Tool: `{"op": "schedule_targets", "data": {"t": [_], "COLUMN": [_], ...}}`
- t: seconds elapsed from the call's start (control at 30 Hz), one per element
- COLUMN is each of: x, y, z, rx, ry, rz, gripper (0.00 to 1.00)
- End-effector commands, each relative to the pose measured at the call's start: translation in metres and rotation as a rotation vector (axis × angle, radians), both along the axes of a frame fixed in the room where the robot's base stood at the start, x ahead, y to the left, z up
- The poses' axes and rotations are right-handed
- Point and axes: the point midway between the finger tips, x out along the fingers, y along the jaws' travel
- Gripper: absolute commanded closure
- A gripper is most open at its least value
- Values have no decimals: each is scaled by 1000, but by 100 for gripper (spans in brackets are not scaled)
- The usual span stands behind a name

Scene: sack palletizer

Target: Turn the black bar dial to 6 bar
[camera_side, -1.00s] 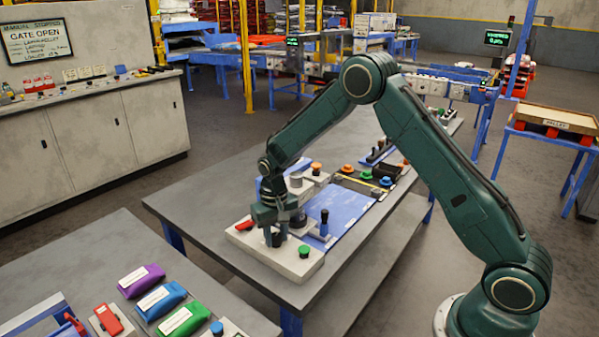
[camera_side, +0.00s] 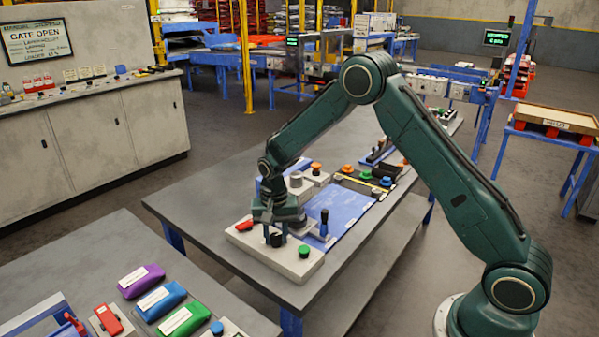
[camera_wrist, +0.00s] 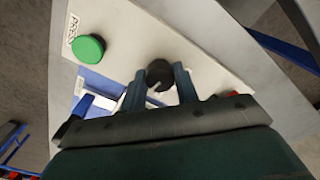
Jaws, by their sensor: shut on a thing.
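The black dial (camera_side: 276,239) sits on a pale control box (camera_side: 297,262) at the near end of the grey table. My gripper (camera_side: 275,236) points down over the box with its two blue fingers on either side of the dial. In the wrist view the dial (camera_wrist: 159,76) is between the fingertips (camera_wrist: 160,80), and a pale pointer mark shows on it. The gripper is shut on the dial. The scale around the dial is too small or hidden to read.
A green button (camera_side: 304,251) is on the box right of the dial, and a red switch (camera_side: 244,226) is to its left. A dark-handled lever (camera_side: 324,222) stands on the blue panel close behind. Purple, blue and green sacks (camera_side: 183,318) lie on the near table.

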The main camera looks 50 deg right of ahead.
Motion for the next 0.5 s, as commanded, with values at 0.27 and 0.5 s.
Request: {"op": "schedule_targets", "data": {"t": [0.27, 0.5], "x": [1, 0], "y": [0, 0], "z": [1, 1], "rx": [-1, -1], "ry": [-5, -2], "rz": [-1, 0], "gripper": [48, 48]}}
